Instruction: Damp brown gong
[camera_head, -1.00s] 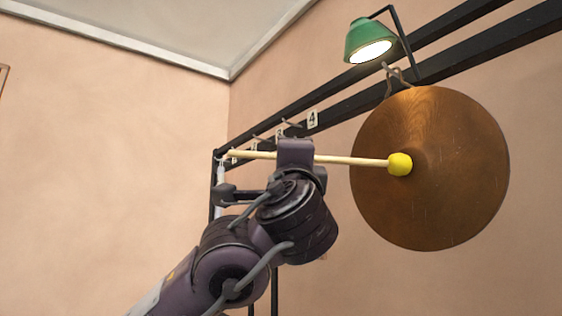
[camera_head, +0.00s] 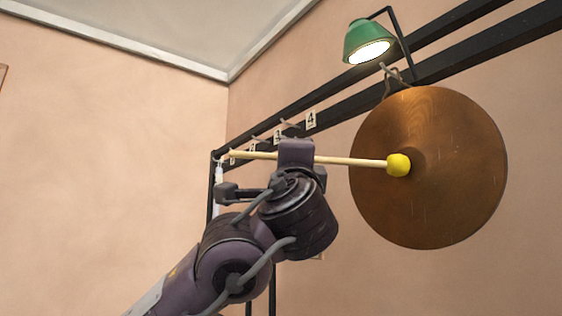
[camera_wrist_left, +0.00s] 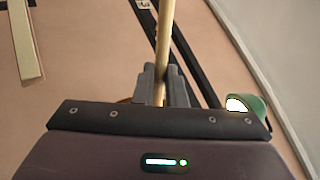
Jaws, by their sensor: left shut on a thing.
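The brown gong (camera_head: 440,195) hangs by a cord from a hook on the black rail at the right of the head view. My left gripper (camera_head: 296,152) is shut on a mallet with a pale wooden stick (camera_head: 345,161) and a yellow head (camera_head: 398,165). The yellow head overlaps the gong's centre in the head view; I cannot tell whether it touches. In the left wrist view the stick (camera_wrist_left: 166,50) runs up from between the fingers (camera_wrist_left: 162,85). Only a sliver of brown shows behind the fingers there. My right gripper is not in view.
A black rack rail (camera_head: 480,42) with hooks and number tags (camera_head: 311,120) runs along the wall. A lit green lamp (camera_head: 366,42) stands above the gong and also shows in the left wrist view (camera_wrist_left: 246,108).

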